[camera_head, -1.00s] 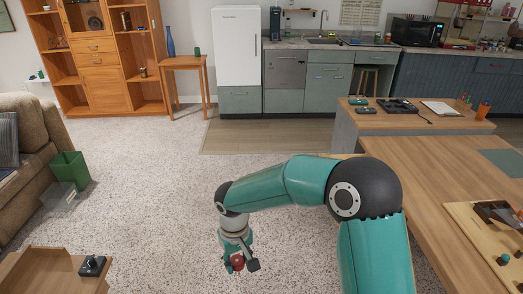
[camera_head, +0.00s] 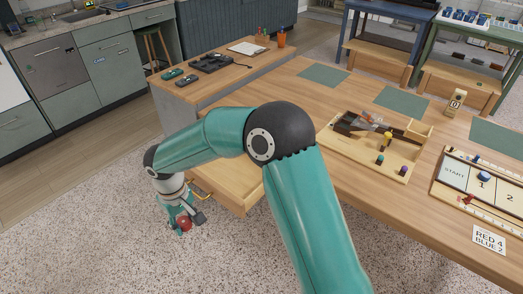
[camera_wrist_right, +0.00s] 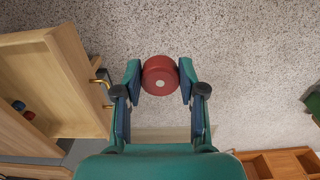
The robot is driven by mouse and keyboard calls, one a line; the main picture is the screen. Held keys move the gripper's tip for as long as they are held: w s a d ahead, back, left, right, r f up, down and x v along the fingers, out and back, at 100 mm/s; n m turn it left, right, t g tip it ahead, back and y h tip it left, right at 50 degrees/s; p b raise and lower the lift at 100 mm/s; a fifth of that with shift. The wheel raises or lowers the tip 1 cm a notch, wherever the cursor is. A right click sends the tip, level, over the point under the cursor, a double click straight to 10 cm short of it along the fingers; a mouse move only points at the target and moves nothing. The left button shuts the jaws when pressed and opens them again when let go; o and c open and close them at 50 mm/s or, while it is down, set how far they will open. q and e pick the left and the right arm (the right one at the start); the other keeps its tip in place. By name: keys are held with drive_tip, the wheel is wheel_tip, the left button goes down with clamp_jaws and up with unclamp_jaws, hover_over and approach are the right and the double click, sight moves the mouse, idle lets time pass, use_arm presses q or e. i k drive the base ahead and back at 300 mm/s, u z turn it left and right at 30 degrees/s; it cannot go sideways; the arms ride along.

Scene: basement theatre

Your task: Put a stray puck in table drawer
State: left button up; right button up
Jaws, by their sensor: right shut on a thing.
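My right gripper (camera_head: 184,222) is shut on a red puck (camera_head: 185,224) and holds it above the speckled floor. In the right wrist view the red puck (camera_wrist_right: 160,76) sits between the two fingertips (camera_wrist_right: 160,80). An open wooden drawer (camera_head: 238,196) with a brass handle (camera_head: 203,190) juts from the table (camera_head: 350,190). The gripper is outside it, beyond its handle side. In the right wrist view the drawer (camera_wrist_right: 82,75) is at left, with a small blue thing (camera_wrist_right: 18,105) and a small red thing (camera_wrist_right: 29,115) beyond its wall. My arm hides part of the drawer. My left gripper is not in view.
On the table are a wooden game tray (camera_head: 345,150) and a shuffleboard-like board (camera_head: 465,200) with pucks. Kitchen cabinets (camera_head: 105,65) are at the back left. The floor left of the drawer is clear.

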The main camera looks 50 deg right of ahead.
sight(241, 172)
drive_tip(key=z, duration=0.4)
drive_tip(key=i, duration=0.85)
drive_tip(key=z, duration=0.75)
